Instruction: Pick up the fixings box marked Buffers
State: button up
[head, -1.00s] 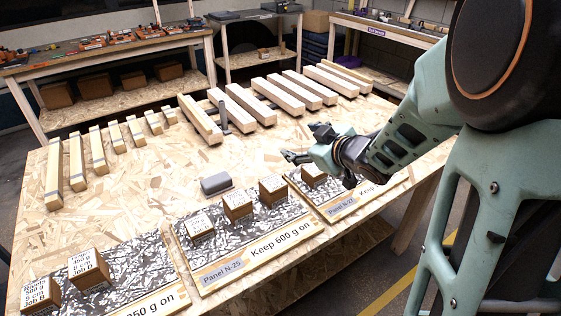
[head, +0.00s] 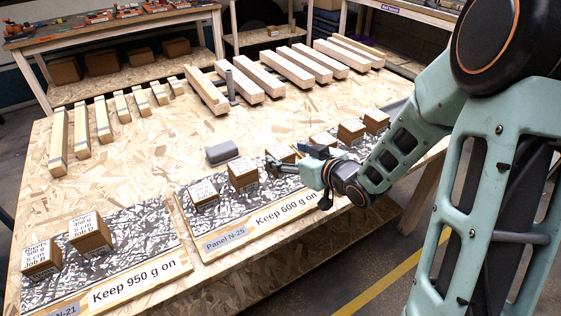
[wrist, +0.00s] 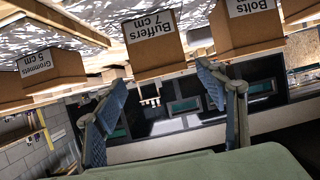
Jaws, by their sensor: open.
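The Buffers box (wrist: 157,52) is a brown box with a white label reading "Buffers 7 cm", upside down in the wrist view. It shows just beyond and between the fingertips of my gripper (wrist: 160,80), which is open with nothing between its fingers. In the head view my gripper (head: 298,184) is low over the front of panel N-25, close to the boxes there. Its fingers partly hide the rightmost box (head: 281,153). The labels there are too small to read, so I cannot tell which box is Buffers.
In the wrist view the Bolts box (wrist: 248,32) is right of Buffers and the Grommets box (wrist: 52,72) is left. Panel N-21 (head: 150,235) holds two boxes. A grey block (head: 222,153) lies behind panel N-25. Wooden bars (head: 260,78) line the back of the table.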

aim_at(284, 154)
jog(key=x, duration=0.4)
jog(key=shift+s+a+f, duration=0.1)
jog(key=shift+f, duration=0.05)
jog(key=c, duration=1.4)
